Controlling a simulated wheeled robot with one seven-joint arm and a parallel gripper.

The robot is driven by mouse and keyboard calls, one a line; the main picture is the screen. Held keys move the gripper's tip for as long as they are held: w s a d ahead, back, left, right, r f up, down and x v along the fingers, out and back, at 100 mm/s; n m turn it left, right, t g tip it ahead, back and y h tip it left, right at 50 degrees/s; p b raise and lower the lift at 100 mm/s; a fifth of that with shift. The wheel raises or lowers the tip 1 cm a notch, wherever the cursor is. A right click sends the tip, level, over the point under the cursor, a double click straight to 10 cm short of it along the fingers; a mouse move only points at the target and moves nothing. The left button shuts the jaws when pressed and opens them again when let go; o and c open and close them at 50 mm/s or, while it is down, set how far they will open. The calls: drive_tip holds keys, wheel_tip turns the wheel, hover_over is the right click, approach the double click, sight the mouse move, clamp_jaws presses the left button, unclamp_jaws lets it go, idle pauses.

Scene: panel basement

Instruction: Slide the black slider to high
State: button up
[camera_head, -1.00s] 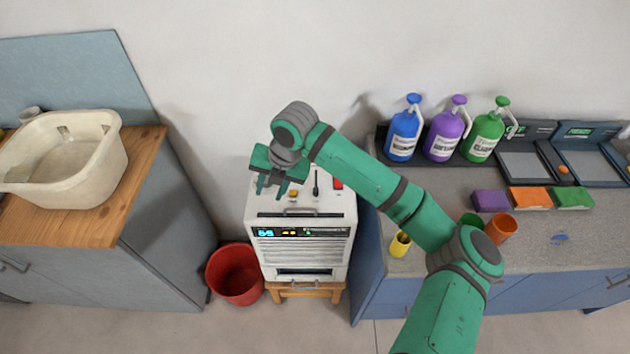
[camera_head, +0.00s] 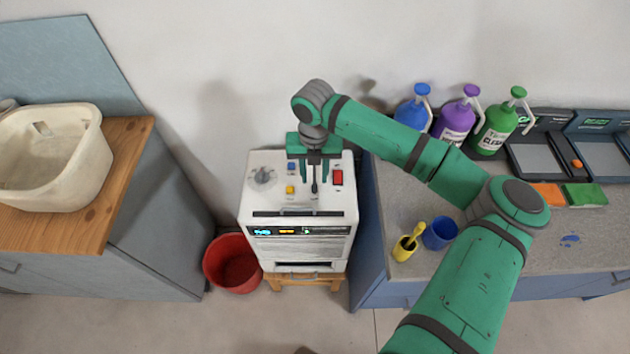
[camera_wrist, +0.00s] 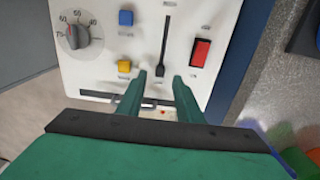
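The white panel box (camera_head: 262,213) stands on a small wooden stool. Its top carries the black slider (camera_head: 314,188), a thin dark upright slot with a small dark knob at its near end. In the wrist view the slider knob (camera_wrist: 160,71) shows between my fingertips, at the near end of the slot. My gripper (camera_head: 314,179) points down over the panel, its two green fingers apart on either side of the slider. The wrist view also shows my gripper (camera_wrist: 159,80) open, with a gap on each side of the knob. Contact cannot be told. The slider's labels are too small to read.
A red rocker switch (camera_wrist: 201,52) is right of the slider. Blue (camera_wrist: 126,18) and yellow (camera_wrist: 124,66) buttons and a grey dial (camera_wrist: 77,36) are left of it. A red bucket (camera_head: 232,263) stands on the floor. A counter (camera_head: 395,195) with bottles and cups is at right.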

sight(314, 186)
drive_tip(key=shift+f, duration=2.15)
clamp_jaws()
